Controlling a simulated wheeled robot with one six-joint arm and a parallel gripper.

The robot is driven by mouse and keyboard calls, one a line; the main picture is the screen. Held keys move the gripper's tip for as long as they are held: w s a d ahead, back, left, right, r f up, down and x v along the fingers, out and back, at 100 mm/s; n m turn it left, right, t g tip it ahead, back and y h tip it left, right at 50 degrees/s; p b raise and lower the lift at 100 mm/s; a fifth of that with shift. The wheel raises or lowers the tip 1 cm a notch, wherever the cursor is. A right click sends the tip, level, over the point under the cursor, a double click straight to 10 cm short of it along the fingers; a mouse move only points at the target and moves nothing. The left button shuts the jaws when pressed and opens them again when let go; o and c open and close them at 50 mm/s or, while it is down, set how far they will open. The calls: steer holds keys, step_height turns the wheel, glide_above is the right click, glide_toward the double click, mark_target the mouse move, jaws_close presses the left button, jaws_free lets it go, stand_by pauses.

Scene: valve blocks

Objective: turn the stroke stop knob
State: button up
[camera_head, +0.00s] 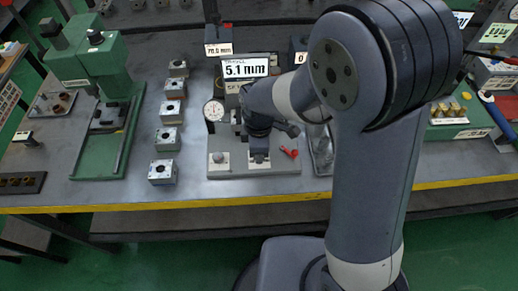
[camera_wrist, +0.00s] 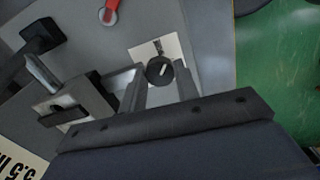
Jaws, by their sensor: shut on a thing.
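The stroke stop knob (camera_wrist: 159,71) is a small round black knob with a white pointer line. In the wrist view it sits at a white label plate (camera_wrist: 143,51) on a grey base plate. My gripper (camera_wrist: 161,78) has one finger on each side of the knob and is shut on it. In the head view my gripper (camera_head: 258,145) reaches down over the front of the grey fixture (camera_head: 235,172), and my wrist hides the knob there.
A round dial gauge (camera_head: 213,110) stands at the fixture's left. A red lever (camera_head: 289,152) lies to the right of my gripper, and also shows in the wrist view (camera_wrist: 109,12). Several metal blocks (camera_head: 168,138) line the table to the left, beside a green press (camera_head: 103,68).

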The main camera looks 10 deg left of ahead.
stand_by(0.3)
steer(key=o, duration=1)
step_height(320, 180, up, 11)
steer(key=shift+f, duration=0.1)
step_height(320, 180, down, 11)
steer(key=shift+r, duration=0.15)
stand_by(0.4)
